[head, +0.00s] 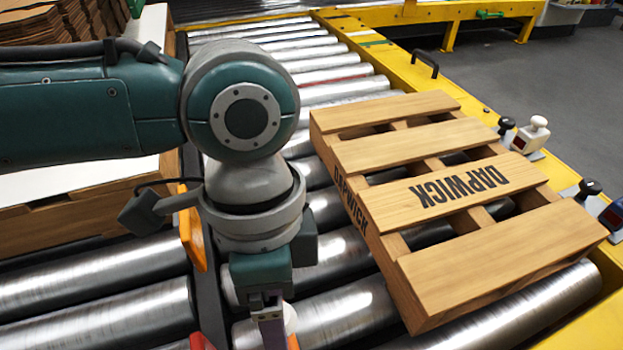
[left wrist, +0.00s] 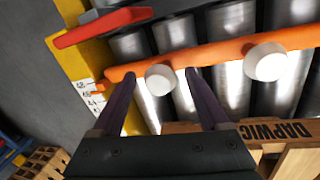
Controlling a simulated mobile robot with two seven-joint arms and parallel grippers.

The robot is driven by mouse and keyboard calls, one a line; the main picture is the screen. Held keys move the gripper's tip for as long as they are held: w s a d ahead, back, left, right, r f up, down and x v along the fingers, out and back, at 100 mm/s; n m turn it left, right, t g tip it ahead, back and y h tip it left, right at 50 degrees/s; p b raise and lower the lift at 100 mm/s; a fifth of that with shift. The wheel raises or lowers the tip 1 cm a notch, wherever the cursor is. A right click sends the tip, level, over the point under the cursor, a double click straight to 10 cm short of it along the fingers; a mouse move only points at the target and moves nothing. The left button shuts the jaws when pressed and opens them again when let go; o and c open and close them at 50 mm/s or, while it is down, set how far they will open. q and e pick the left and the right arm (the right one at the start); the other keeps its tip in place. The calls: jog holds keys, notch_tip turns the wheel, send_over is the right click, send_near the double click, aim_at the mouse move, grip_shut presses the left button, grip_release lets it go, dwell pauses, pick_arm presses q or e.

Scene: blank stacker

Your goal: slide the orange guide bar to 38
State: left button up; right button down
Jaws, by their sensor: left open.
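The orange guide bar (left wrist: 215,52) runs across the left wrist view, with a white knob (left wrist: 159,77) and a second white knob (left wrist: 267,61) on it. Its left end lies beside a number scale (left wrist: 88,97) on the yellow frame; the figures are too blurred to read surely. My left gripper (left wrist: 160,74) is open, its two fingertips on either side of the first knob; I cannot tell whether they touch it. In the head view my left gripper (head: 271,318) points down at the lower middle, and my arm hides most of the bar. My right gripper is not in view.
A wooden pallet (head: 455,190) marked DAPWICK lies on the steel rollers (head: 90,310), right of my left arm. A red handle (left wrist: 100,26) is near the bar's left end. An orange piece (head: 193,240) shows beside my arm.

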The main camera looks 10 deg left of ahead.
pick_arm(q)
jog(key=shift+s+f, duration=0.15)
jog(key=shift+f, duration=0.45)
jog(key=shift+r, duration=0.1)
grip_shut()
dwell(0.9)
